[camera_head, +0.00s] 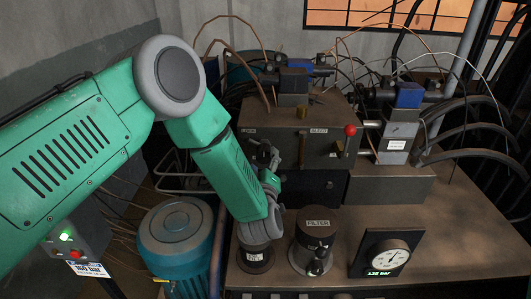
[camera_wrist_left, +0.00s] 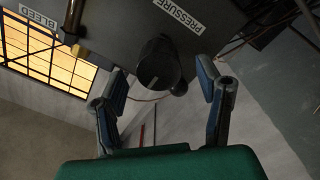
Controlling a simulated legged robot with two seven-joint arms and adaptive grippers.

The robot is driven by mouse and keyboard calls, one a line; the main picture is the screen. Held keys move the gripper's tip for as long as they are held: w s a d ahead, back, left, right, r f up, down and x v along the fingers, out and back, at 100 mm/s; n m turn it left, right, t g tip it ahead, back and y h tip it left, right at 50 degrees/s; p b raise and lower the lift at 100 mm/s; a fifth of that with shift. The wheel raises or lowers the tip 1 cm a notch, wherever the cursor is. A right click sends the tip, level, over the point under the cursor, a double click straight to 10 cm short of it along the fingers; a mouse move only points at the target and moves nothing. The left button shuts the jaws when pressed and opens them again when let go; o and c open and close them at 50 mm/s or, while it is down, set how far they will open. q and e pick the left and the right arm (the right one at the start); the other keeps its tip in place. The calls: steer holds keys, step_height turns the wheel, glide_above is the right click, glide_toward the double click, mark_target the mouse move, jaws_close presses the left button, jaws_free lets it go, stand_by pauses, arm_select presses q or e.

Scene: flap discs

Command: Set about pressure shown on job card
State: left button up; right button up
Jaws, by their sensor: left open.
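The job card (camera_head: 88,269) at lower left reads 160 bar. The pressure gauge (camera_head: 392,257) stands at the right of the bench, its green readout small, seemingly 130 bar. My left gripper (camera_head: 264,156) is at the left of the valve block's front face, under a small label. In the left wrist view, its open fingers (camera_wrist_left: 162,75) stand on either side of the black pressure knob (camera_wrist_left: 160,64), apart from it as far as I can tell. The PRESSURE label (camera_wrist_left: 178,14) is beside the knob. In the head view my gripper mostly hides the knob. My right gripper is out of view.
A brass lever (camera_head: 301,149) hangs near the BLEED label (camera_wrist_left: 39,28). A red ball handle (camera_head: 350,130) sticks out right of it. A black FILTER unit (camera_head: 316,242) and another round black fitting (camera_head: 256,258) stand in front. A blue motor (camera_head: 176,236) is below my arm.

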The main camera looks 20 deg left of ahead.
mark_target(264, 158)
arm_select(q)
steer(key=shift+w+a, duration=0.35)
steer(key=shift+w, duration=0.2)
steer(key=shift+w+a, duration=0.3)
steer(key=shift+w, duration=0.2)
steer(key=shift+w+a, duration=0.1)
steer(key=shift+w, duration=0.3)
steer(key=shift+d, duration=0.65)
steer(key=c, duration=1.2)
steer(key=shift+o, duration=0.3)
steer(key=shift+a+r, duration=0.1)
steer(key=shift+a, duration=0.25)
steer(key=shift+w, duration=0.1)
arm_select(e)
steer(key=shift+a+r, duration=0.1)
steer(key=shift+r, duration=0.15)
